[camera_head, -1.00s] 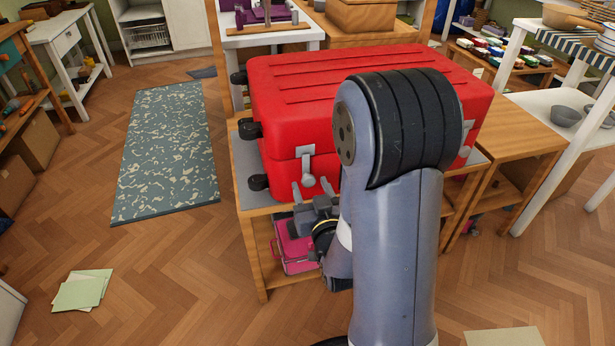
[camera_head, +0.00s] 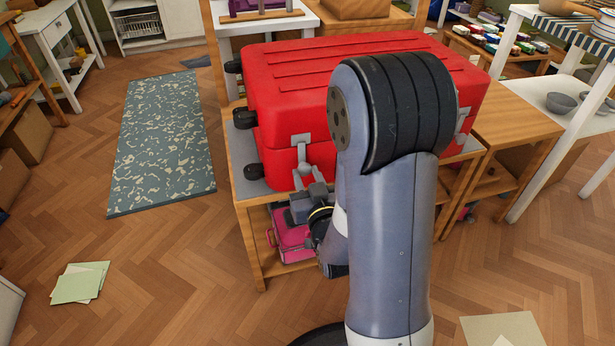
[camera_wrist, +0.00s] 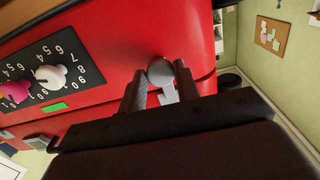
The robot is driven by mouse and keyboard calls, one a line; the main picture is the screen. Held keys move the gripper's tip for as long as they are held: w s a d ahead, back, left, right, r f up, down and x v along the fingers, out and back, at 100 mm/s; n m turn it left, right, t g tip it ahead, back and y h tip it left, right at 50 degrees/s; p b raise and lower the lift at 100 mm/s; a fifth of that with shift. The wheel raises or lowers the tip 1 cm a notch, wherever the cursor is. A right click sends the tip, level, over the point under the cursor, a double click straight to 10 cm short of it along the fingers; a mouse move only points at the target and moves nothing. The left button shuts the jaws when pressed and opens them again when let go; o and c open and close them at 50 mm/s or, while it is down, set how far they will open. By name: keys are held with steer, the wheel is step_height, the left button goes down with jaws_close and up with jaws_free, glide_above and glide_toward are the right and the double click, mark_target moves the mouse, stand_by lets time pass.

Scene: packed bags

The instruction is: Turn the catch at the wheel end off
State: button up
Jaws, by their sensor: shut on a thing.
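The red suitcase (camera_head: 285,95) lies flat on a wooden bench with a grey top (camera_head: 243,150). Its black wheels (camera_head: 247,171) are at its left end. The grey catch at the wheel end (camera_head: 301,143) is on the near side, its lever hanging down to a round knob. My gripper (camera_head: 308,186) is at this catch from below. In the wrist view, my gripper's fingers (camera_wrist: 160,86) stand on either side of the grey knob (camera_wrist: 160,71), shut on it. The other catch (camera_head: 462,121) is at the right, partly behind my arm.
The wrist view shows a black dial panel (camera_wrist: 45,66) with a pink and a white knob and a green strip on the case's side. A pink case (camera_head: 290,236) sits on the shelf below. A side table (camera_head: 520,125) stands at the right.

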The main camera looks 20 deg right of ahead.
steer(key=m+b, duration=0.4)
steer(key=shift+f, duration=0.15)
steer(key=m+b, duration=0.4)
steer(key=m, duration=0.1)
steer(key=shift+a, duration=0.1)
steer(key=m+b, duration=0.1)
steer(key=m, duration=0.3)
steer(key=shift+r, duration=0.2)
steer(key=m, duration=0.4)
steer(key=shift+r+m, duration=0.1)
steer(key=shift+m, duration=0.3)
steer(key=o, duration=0.9)
steer(key=shift+o, duration=0.2)
